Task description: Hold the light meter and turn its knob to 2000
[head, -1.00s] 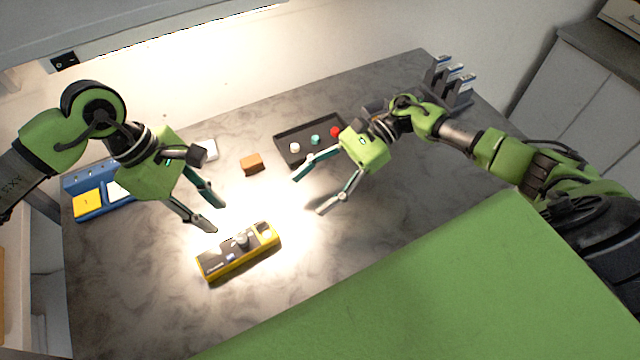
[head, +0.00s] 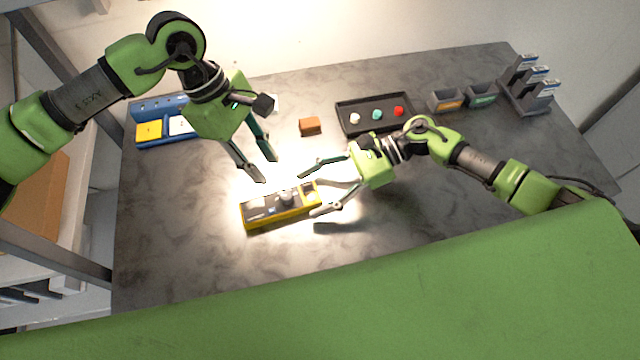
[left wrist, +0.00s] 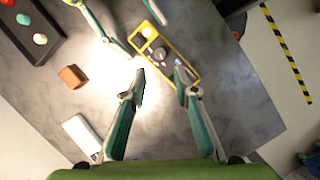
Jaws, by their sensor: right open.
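The light meter (head: 281,216) is a yellow-edged box with a dark face and a grey knob (head: 287,197), lying on the grey table. The left wrist view also shows the meter (left wrist: 190,73) and its round knob (left wrist: 160,54). I cannot read the knob's setting. My left gripper (head: 266,169) is open and empty, above and behind the meter; in its wrist view its fingertips (left wrist: 160,78) point toward the meter. My right gripper (head: 308,193) is open at the meter's right end, one finger toward each long side. I cannot tell whether it touches.
A small brown block (head: 310,126) lies behind the meter. A black tray (head: 385,128) holds white, teal and red round pieces. A blue holder (head: 160,108) with yellow and white cards stands at left; grey bins (head: 446,100) and a rack (head: 528,98) at back right. A green surface (head: 330,300) fills the front.

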